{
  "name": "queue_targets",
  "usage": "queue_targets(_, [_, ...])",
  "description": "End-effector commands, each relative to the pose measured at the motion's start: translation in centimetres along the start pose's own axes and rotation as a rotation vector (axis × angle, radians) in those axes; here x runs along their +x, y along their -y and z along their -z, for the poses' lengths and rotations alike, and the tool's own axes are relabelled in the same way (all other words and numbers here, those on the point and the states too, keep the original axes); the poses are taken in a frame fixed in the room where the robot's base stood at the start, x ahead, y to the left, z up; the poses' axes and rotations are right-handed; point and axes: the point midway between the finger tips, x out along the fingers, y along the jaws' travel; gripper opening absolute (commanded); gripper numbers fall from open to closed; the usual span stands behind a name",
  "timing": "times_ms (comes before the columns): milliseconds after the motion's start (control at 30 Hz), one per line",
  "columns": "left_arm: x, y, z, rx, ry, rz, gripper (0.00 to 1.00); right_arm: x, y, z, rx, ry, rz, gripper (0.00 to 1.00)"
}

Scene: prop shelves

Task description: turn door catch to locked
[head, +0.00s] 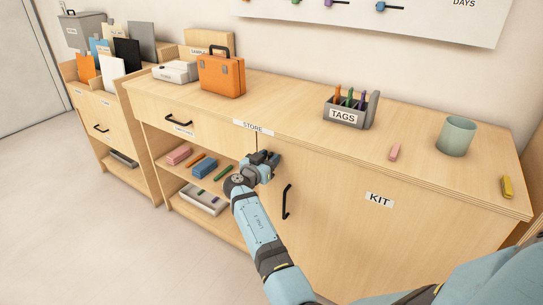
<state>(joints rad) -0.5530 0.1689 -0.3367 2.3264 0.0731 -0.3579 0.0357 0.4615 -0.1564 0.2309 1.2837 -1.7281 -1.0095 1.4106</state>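The door marked KIT (340,235) closes the right part of the wooden cabinet and has a black bar handle (286,202). My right gripper (264,160) is at the door's upper left edge, just below the STORE label (253,127). No door catch can be made out; it may be hidden behind the gripper. The finger gap is too small and covered to tell whether the gripper is open or shut, or whether it touches anything. My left gripper is not in view.
Open shelves left of the gripper hold coloured blocks (204,168) and a pale tray (203,199). On the cabinet top stand an orange case (221,75), a grey TAGS holder (351,110), a pink block (394,152), a green cup (456,136) and a yellow item (507,187).

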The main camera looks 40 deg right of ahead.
Motion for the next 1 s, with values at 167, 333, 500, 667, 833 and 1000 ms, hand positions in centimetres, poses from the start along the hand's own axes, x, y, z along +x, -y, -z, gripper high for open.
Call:
queue_targets(167, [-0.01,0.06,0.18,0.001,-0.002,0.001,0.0,-0.06,0.02,-0.03,0.0,0.0,0.0,0.38])
queue_targets(333, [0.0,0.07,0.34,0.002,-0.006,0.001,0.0,-0.05,0.02,-0.03,0.0,0.001,0.0,0.34])
queue_targets(500, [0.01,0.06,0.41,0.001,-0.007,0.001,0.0,-0.05,0.02,-0.02,0.0,0.001,0.0,0.0])
queue_targets(667, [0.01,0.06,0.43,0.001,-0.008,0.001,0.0,-0.04,0.02,-0.03,-0.002,0.001,0.0,0.0])
queue_targets(833, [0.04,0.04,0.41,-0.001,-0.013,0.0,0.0,-0.03,0.05,-0.07,-0.025,0.0,0.0,0.0])
queue_targets(1000, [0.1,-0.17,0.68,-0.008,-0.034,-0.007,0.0,-0.04,0.17,-0.13,-0.1,0.0,0.001,0.0])
